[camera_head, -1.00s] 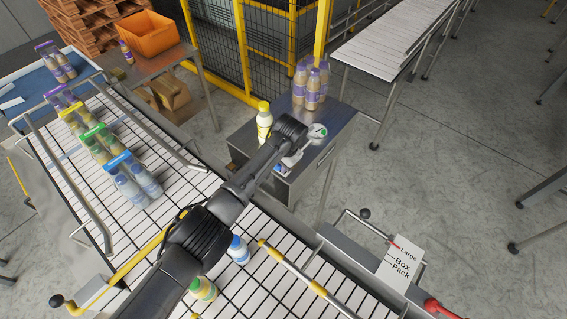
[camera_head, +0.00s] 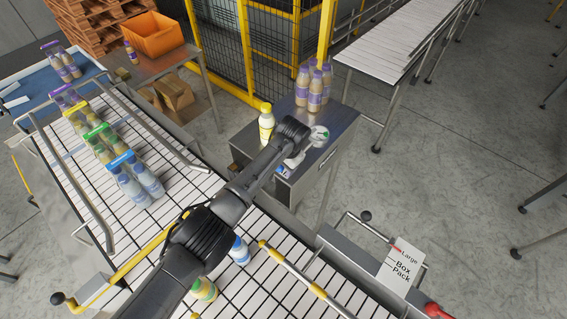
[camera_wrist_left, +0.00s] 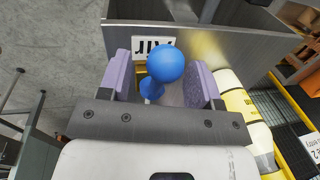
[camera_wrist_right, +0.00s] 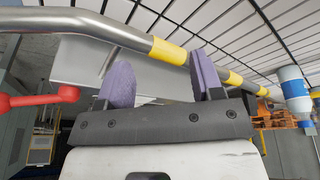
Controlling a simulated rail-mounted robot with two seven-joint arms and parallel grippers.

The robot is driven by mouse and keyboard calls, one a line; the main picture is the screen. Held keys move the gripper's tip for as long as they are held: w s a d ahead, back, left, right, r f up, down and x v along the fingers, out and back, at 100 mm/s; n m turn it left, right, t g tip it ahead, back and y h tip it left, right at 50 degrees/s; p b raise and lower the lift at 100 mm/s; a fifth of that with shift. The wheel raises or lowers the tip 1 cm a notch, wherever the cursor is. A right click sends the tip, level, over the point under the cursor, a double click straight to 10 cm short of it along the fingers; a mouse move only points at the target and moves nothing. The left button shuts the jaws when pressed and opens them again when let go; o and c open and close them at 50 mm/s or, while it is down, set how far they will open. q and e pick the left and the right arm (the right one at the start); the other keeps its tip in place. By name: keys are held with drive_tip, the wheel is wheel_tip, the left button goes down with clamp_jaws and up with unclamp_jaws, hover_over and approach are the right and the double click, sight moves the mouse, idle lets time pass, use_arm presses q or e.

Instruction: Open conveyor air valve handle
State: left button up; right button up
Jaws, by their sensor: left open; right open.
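The air valve handle (camera_wrist_left: 165,66) is a blue ball knob on a short blue stem in the left wrist view. A white AIR label (camera_wrist_left: 140,46) sits behind it on a metal cabinet face. My left gripper (camera_wrist_left: 164,82) is open, with one purple pad on each side of the knob and gaps between. In the head view the left arm reaches to the small metal cabinet (camera_head: 338,125), and its white wrist (camera_head: 318,135) shows there while the handle is hidden. My right gripper (camera_wrist_right: 157,82) is open and empty beside a yellow-banded rail, outside the head view.
A yellow-capped bottle (camera_head: 266,124) and a purple-labelled bottle pack (camera_head: 313,88) stand on the cabinet. Bottle packs (camera_head: 135,180) stand on the conveyor. A red-knobbed lever (camera_wrist_right: 45,97) is left of my right gripper. A Box Pack sign (camera_head: 400,264) stands at the conveyor's right.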

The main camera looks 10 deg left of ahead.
use_arm(q)
wheel_tip(320, 180, up, 14)
drive_tip(key=s+d, duration=0.1)
drive_tip(key=d, duration=0.1)
drive_tip(key=shift+s+f, duration=0.2)
drive_tip(key=shift+s, duration=0.1)
idle(0.6)
